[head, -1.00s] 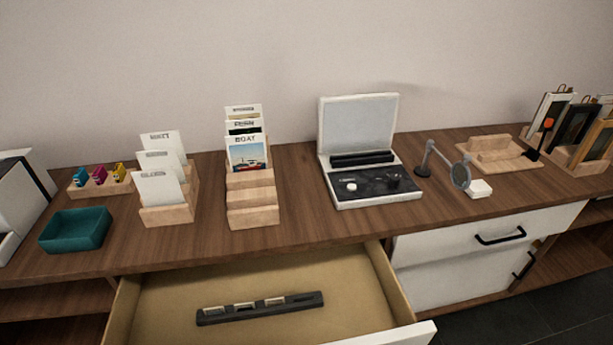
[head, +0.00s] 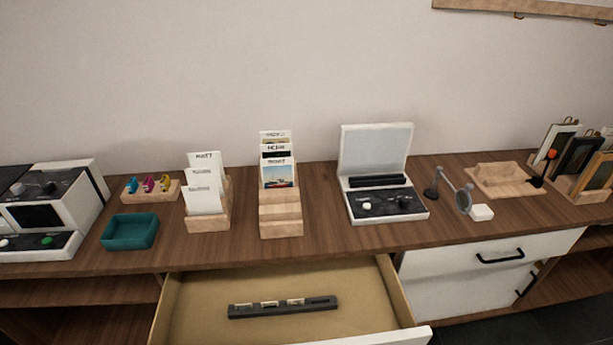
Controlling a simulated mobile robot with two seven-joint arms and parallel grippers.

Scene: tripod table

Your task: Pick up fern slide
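An open drawer holds a dark slide holder (head: 283,307) with several slots. Three small pale-framed slides stand in it: a left one (head: 243,308), a middle one (head: 269,304) and a right one (head: 296,302). Its rightmost slot looks empty. The slides are too small to tell which is the fern slide. On the counter above, a stepped wooden rack (head: 281,226) holds picture cards (head: 278,174); their titles are hard to read. Neither of my grippers is in view.
The drawer (head: 205,330) is pulled out below the wooden counter. A machine (head: 52,212) stands at far left.

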